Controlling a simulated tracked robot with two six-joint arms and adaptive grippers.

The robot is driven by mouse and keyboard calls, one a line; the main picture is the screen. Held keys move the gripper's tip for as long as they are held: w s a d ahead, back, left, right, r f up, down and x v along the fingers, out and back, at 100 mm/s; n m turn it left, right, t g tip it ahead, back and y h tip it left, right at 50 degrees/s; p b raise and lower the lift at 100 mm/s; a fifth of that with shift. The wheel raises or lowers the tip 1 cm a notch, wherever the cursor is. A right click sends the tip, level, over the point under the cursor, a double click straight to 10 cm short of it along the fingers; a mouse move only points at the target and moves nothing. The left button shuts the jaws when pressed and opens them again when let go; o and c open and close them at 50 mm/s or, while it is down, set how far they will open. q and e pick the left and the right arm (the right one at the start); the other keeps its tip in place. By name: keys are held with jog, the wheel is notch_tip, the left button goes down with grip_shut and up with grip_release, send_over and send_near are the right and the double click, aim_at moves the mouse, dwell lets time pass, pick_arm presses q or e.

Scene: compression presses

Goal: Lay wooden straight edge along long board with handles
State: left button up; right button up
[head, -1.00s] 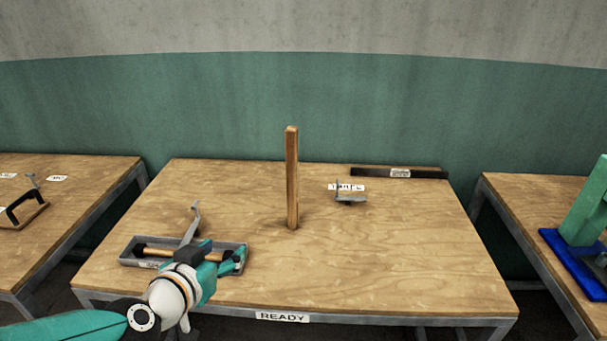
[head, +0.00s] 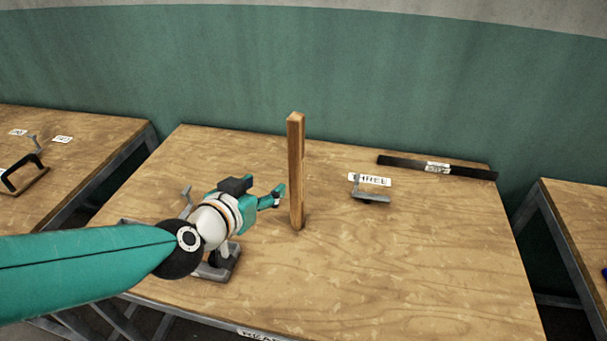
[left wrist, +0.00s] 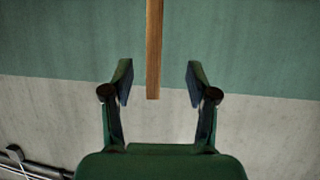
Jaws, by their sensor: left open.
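The wooden straight edge (head: 296,175) stands upright on the middle table, a plain brown bar. My left gripper (head: 277,196) is open just left of it, fingers pointing at its side. In the left wrist view the straight edge (left wrist: 154,50) shows between the two open fingers (left wrist: 159,84), with a gap on each side; it does not look gripped. A small board with a black handle (head: 24,178) lies on the left table, partly cut off; I cannot tell whether it is the long board with handles. My right gripper is not in view.
My left arm mostly covers a grey tray (head: 218,268). A grey metal bracket (head: 371,194) stands by a "THREE" label (head: 370,180). A long dark bar (head: 460,172) lies along the back edge. The table's right front is clear.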

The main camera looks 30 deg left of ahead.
aim_at(293, 171)
pick_arm(q)
jog(key=b+x, duration=0.1)
jog(key=x, duration=0.9)
jog(key=shift+d+b, duration=0.1)
jog(key=shift+b, duration=0.3)
jog(key=shift+d+p+x, duration=0.15)
jog(key=shift+d+x, duration=0.05)
jog(key=shift+x, duration=1.25)
jog(key=shift+d+p+x, duration=0.15)
jog(key=shift+d+x, duration=0.05)
jog(key=shift+x, duration=1.25)
jog(key=shift+c, duration=0.3)
grip_shut()
